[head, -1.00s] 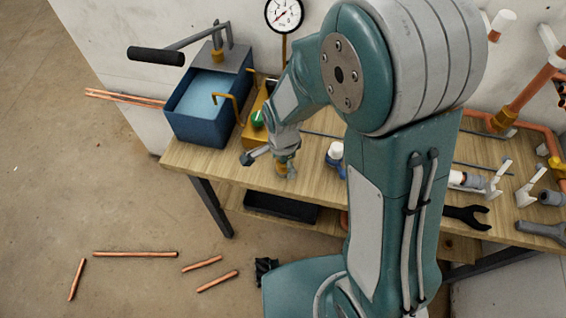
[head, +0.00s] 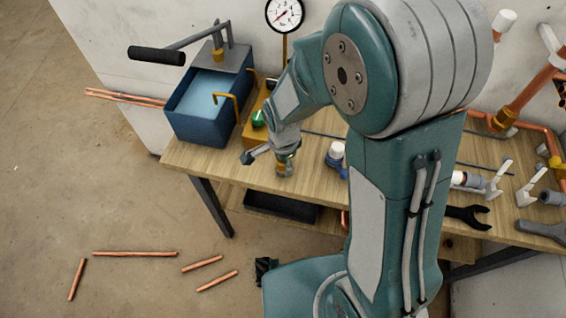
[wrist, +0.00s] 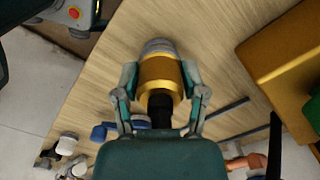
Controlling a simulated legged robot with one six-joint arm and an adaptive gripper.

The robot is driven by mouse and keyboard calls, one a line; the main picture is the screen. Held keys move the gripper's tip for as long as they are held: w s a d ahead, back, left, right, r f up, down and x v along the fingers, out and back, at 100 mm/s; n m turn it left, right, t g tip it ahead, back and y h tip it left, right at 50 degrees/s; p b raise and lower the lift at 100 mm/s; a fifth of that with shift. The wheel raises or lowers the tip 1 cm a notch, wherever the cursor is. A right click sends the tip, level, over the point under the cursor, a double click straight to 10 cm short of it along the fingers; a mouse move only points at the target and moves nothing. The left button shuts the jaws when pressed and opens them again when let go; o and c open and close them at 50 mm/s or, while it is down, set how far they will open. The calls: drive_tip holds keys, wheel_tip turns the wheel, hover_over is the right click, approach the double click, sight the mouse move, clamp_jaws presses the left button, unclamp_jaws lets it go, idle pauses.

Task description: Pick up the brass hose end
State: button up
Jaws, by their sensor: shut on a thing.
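The brass hose end (wrist: 157,71) is a gold-coloured cylinder with a grey ribbed end and a black part toward my palm. In the wrist view my gripper (wrist: 160,88) has a finger on each side of it, shut on its brass body. In the head view my gripper (head: 286,168) points down at the wooden bench top, near its front edge. The hose end is small there and mostly covered by the fingers. I cannot tell whether it still touches the bench.
A blue water tank (head: 201,112) with a lever pump stands at the bench's left end. A yellow block with a green knob (head: 258,118) is close behind my gripper. A blue-and-white fitting (head: 335,154) is to the right. Copper pipes lie on the floor.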

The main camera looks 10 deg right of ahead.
wheel_tip(320, 180, up, 2)
drive_tip(key=shift+r, duration=0.25)
drive_tip(key=s+a+r, duration=0.2)
drive_tip(key=s+r, duration=0.4)
drive_tip(key=r, duration=0.1)
drive_tip(key=s+a+r, duration=0.3)
drive_tip(key=s+r, duration=0.3)
drive_tip(key=r, duration=0.1)
drive_tip(key=shift+s+a+r, duration=0.35)
drive_tip(key=shift+s+r, duration=0.05)
drive_tip(key=shift+w, duration=0.1)
